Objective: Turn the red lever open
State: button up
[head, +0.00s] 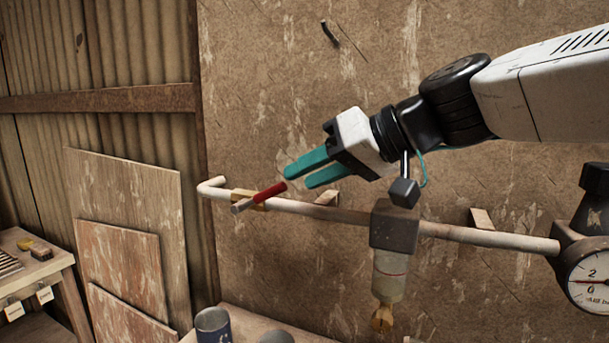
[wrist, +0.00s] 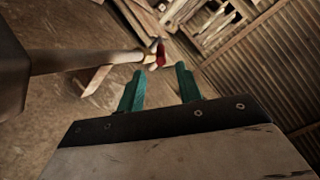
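The red lever (head: 264,195) sits on a brass valve (head: 247,199) near the left end of a pale pipe (head: 345,214) along the wall. The lever slants up to the right across the pipe. My gripper (head: 302,177) has teal fingers, held apart with nothing between them. In the head view its fingertips are just above and right of the lever's upper end. In the wrist view the red lever (wrist: 159,53) shows small beyond the fingers, between the two tips, with a gap before them. Whether the fingers touch the lever cannot be seen, but they look apart from it.
A filter body (head: 394,229) hangs on the pipe below my wrist. A round gauge (head: 592,282) is at the far right. Boards (head: 130,215) lean at left beside a small bench (head: 38,272). A dark cup (head: 213,325) stands at the bottom.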

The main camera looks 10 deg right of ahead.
jog(key=shift+a+r, duration=0.15)
jog(key=c, duration=0.6)
jog(key=a+r+n+g+h, duration=0.1)
jog(key=a+r+n, duration=0.1)
jog(key=a+r+n+g+h, duration=0.1)
jog(key=a+r+n, duration=0.1)
jog(key=a+r+n+g+h, duration=0.1)
jog(key=a+r+n+g, duration=0.1)
jog(key=shift+s+r+n+h, duration=0.2)
jog(key=shift+s+n+h, duration=0.1)
jog(key=shift+h, duration=0.1)
grip_shut()
notch_tip(320, 180, up, 5)
jog(key=n+h, duration=0.2)
jog(key=h, duration=0.2)
send_over(269, 191)
jog(key=a, duration=0.2)
notch_tip(269, 191, down, 8)
jog(key=f, duration=0.1)
jog(key=d+f, duration=0.1)
jog(key=f, duration=0.1)
jog(key=shift+d+f+t+h, duration=0.25)
jog(key=shift+d+t+h, duration=0.05)
jog(key=shift+d+t, duration=0.1)
jog(key=shift+d, duration=0.1)
